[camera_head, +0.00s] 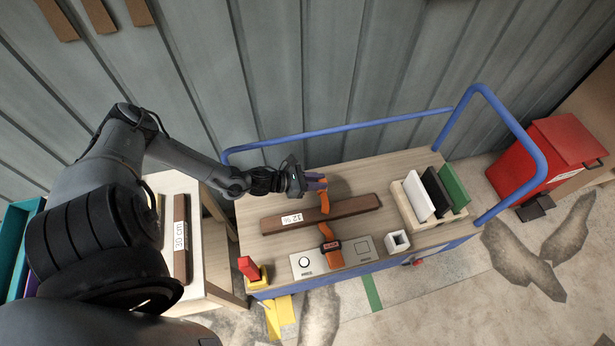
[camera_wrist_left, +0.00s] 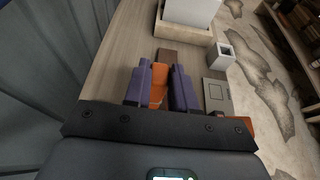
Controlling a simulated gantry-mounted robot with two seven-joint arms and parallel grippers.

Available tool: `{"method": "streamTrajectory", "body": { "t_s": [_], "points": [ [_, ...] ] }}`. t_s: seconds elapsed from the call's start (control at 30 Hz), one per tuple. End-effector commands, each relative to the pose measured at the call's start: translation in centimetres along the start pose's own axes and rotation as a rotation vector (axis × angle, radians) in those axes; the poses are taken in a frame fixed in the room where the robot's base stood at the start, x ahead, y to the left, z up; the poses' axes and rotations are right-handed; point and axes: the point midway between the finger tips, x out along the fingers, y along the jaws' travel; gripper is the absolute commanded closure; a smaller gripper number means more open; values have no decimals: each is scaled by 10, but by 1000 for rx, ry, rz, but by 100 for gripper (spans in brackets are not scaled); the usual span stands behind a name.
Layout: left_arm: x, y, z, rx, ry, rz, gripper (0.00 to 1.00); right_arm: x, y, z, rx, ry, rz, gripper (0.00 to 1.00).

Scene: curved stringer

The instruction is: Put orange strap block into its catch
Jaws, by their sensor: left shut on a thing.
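My left gripper (camera_head: 318,182) is shut on the orange strap block (camera_head: 324,200), at the back side of a brown wooden bar marked 12 (camera_head: 345,208). In the left wrist view the orange block (camera_wrist_left: 158,86) sits between the two purple fingers. An orange strap (camera_head: 325,231) shows on the front side of the bar and runs to an orange catch with a dark label (camera_head: 331,247) on the bench. The block is apart from this catch, across the bar from it. Whether the block touches the bar or bench is unclear. My right gripper is not in view.
The bench (camera_head: 285,225) has a blue rail (camera_head: 340,128) behind. A holder with white, black and green panels (camera_head: 425,215) stands right, a white square tube (camera_head: 397,241) front right. A grey plate (camera_head: 308,264) and red-yellow piece (camera_head: 250,270) are at front left.

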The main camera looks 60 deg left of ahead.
Motion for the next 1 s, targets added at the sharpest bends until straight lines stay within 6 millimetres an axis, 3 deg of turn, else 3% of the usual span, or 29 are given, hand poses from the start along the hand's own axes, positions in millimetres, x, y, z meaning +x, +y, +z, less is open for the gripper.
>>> {"method": "streamTrajectory", "body": {
  "t_s": [0.5,0.8,1.0],
  "points": [
    [12,92,-58,1,-2,3,100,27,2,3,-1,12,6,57],
    [14,107,-69,-2,-2,1,100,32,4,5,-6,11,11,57],
    [24,107,-92,-3,-2,2,100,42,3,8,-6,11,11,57]
  ]
}}
